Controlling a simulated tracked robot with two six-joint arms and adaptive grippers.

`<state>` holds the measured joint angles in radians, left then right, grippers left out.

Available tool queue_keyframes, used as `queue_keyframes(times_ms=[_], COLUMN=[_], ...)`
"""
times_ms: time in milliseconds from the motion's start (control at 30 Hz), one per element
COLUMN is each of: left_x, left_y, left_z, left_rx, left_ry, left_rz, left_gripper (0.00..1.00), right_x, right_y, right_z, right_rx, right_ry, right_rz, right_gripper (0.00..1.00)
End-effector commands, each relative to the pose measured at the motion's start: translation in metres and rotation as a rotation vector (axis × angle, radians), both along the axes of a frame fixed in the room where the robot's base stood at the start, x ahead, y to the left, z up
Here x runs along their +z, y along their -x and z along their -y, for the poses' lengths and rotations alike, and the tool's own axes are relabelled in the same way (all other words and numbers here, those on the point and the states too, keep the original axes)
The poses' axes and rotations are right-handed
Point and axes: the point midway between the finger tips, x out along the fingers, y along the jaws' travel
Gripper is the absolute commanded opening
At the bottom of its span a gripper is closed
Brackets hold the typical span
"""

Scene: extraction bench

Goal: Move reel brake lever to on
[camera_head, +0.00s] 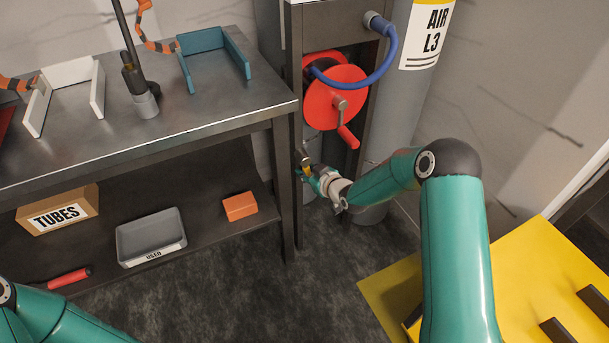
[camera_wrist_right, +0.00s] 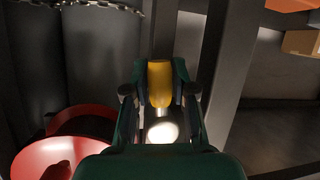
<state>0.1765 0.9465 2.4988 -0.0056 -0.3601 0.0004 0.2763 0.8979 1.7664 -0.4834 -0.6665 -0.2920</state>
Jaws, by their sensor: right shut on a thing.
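The red hose reel (camera_head: 325,107) with its crank and blue hose (camera_head: 375,80) hangs in a dark frame between the bench and the grey cylinder. My right gripper (camera_head: 306,172) is low on the frame, below the reel. In the right wrist view, my right gripper (camera_wrist_right: 160,90) is shut on a yellow handle (camera_wrist_right: 160,78), which appears to be the reel brake lever. The handle sits between the two fingers, with a bright metal part at its lower end. In the head view the gripper mostly hides the lever. My left gripper is out of view.
The metal bench (camera_head: 180,119) stands to the left, its leg close to my right gripper. Its lower shelf holds a TUBES box (camera_head: 58,210), a grey USED tray (camera_head: 151,236) and an orange block (camera_head: 240,206). The grey AIR L3 cylinder (camera_head: 405,105) stands right of the reel.

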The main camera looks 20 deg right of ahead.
Motion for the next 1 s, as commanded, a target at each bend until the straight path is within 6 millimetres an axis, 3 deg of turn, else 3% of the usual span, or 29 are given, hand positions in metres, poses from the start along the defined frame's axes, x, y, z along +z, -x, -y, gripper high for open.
queue_keyframes(times_ms=[200, 400, 700, 1000], left_x=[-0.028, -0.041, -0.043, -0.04], left_y=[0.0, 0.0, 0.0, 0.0], left_z=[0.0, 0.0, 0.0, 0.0], left_rx=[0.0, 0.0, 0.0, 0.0], left_ry=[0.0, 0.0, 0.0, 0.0], left_rz=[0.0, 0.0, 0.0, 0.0], left_gripper=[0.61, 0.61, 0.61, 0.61], right_x=[-0.002, 0.003, 0.012, 0.016], right_y=[-0.001, -0.001, -0.002, -0.002], right_z=[0.008, 0.015, 0.024, 0.029], right_rx=[0.0, -0.001, 0.001, 0.003], right_ry=[0.171, 0.351, 0.589, 0.72], right_rz=[0.015, 0.027, 0.045, 0.055], right_gripper=[0.0, 0.0, 0.0, 0.0])
